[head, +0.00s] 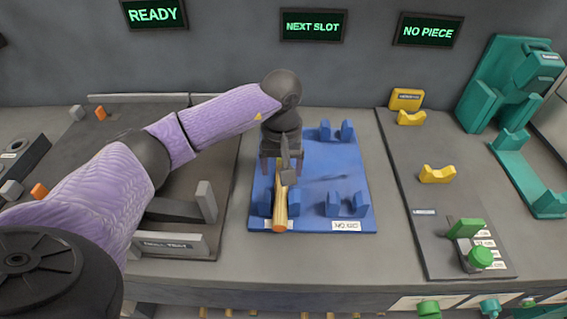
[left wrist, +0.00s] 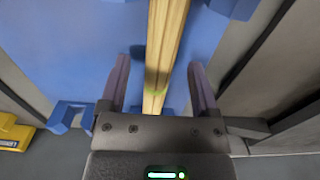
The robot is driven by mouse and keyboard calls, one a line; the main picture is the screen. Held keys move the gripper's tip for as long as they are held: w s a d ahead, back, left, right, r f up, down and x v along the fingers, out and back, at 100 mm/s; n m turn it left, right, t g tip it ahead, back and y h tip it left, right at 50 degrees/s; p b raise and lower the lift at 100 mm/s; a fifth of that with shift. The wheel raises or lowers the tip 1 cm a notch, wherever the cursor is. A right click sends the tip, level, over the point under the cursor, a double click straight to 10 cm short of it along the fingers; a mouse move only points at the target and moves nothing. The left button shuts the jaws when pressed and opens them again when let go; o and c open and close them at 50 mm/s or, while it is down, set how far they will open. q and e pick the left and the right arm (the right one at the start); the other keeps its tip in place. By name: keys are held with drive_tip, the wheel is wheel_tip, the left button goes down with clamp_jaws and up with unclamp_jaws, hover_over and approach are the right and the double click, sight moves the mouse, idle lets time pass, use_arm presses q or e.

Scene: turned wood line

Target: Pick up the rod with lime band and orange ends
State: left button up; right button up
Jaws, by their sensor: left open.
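The rod (head: 280,210) is pale wood with an orange near end and lies in the left pair of holders on the blue board (head: 330,180). In the left wrist view the rod (left wrist: 167,35) runs lengthwise between my fingers, with a lime band (left wrist: 157,92) near the gripper's base. My left gripper (head: 282,172) is open over the rod, one finger on each side, with a gap visible beside each finger. The rod's far end is hidden by my gripper in the head view. My right gripper is not in view.
Empty blue holders (head: 347,204) stand at the right of the board. A dark tray with upright grey walls (head: 206,200) is at left. A dark panel with yellow cradles (head: 437,174) and a green button (head: 479,258) is at right. Teal fixtures (head: 508,80) stand far right.

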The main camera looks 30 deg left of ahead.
use_arm(q)
drive_tip(key=shift+f, duration=0.25)
drive_tip(key=c, duration=1)
clamp_jaws()
